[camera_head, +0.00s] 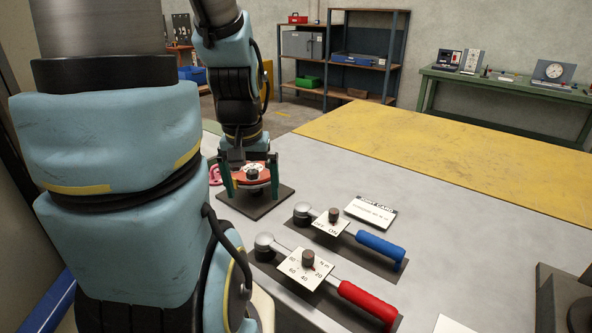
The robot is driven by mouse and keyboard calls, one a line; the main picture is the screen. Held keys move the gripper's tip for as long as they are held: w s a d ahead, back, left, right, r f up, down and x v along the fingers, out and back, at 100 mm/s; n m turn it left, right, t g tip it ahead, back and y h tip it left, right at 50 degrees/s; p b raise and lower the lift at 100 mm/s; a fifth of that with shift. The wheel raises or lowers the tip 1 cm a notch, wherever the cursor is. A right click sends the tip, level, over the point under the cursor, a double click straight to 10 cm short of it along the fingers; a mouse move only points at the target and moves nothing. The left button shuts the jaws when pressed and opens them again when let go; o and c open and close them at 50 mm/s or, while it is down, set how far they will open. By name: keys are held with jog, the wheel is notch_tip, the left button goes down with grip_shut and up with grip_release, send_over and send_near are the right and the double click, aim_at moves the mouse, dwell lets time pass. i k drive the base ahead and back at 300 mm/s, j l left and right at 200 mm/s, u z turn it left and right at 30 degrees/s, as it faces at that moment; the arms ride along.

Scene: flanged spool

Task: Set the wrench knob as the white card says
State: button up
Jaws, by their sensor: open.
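The white card (370,212) lies on the grey table behind the wrenches; its heading seems to read "SHIFT CARD", the line below is too small to read. The red-handled wrench (367,303) lies nearest, with a white scale plate (298,271) marked N.m, 20, 40, 60 and a dark knob (308,258) on it. Behind it the blue-handled wrench (380,246) carries an OFF/ON plate and a dark knob (333,215). My gripper (249,180) points down, open, its greenish fingers either side of a red round piece (252,176) with a pale scale and dark centre. I cannot tell whether they touch it.
The red piece stands on a dark square plate (262,208). A pink ring-like item (215,174) is left of it. A dark block (562,300) stands at the right edge. Yellow surface (440,150) lies beyond. Clear table lies right of the card.

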aim_at(308, 255)
jog(key=k+u, duration=0.35)
jog(key=k+j+u, duration=0.15)
jog(key=k+u, duration=0.2)
jog(key=k, duration=0.1)
